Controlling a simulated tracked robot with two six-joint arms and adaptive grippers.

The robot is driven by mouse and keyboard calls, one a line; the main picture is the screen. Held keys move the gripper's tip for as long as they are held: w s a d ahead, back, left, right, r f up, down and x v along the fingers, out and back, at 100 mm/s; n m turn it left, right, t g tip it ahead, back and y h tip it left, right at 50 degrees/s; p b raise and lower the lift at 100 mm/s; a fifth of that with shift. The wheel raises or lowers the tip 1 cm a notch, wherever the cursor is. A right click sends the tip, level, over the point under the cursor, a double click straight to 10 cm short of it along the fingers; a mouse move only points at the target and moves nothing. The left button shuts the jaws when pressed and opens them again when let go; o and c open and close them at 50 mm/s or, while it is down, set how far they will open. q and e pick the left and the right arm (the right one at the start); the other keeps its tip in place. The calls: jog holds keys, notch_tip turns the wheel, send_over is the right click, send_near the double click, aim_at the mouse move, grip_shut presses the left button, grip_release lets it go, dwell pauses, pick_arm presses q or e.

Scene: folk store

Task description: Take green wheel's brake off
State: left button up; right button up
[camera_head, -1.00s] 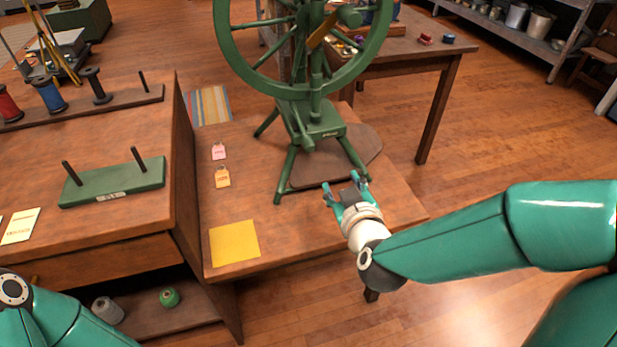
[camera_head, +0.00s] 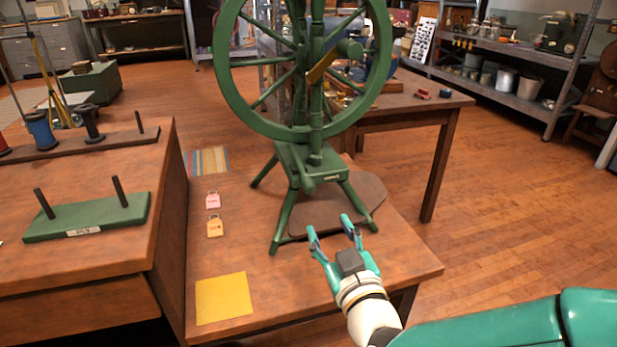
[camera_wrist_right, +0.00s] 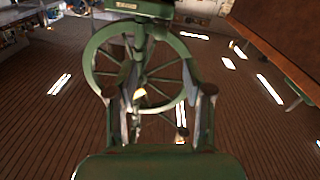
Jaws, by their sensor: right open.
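The green spinning wheel (camera_head: 222,62) stands upright on a wooden table, on splayed green legs. A yellowish lever (camera_head: 320,68) sits at its hub, tilted across the spokes; I take it for the brake but cannot be sure. My right gripper (camera_head: 330,228) is open and empty, low in front of the wheel's legs and well below the lever, fingers pointing away from me. In the right wrist view the wheel (camera_wrist_right: 91,68) shows beyond and between the open fingers (camera_wrist_right: 160,92), with a small yellowish spot near its hub. My left gripper is out of view.
The table (camera_head: 275,265) bears a brown board (camera_head: 368,190) by the wheel's legs, a yellow sheet (camera_head: 223,298) and two small tags. A cabinet with a green pegged block (camera_head: 90,217) stands at left. Another table (camera_head: 420,103) is behind right. Open floor lies to the right.

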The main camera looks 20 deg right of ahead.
aim_at(311, 192)
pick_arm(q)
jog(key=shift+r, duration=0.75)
pick_arm(e)
jog(key=w, duration=1.4)
jog(key=shift+w+d, duration=0.2)
jog(key=shift+d, duration=0.05)
grip_shut()
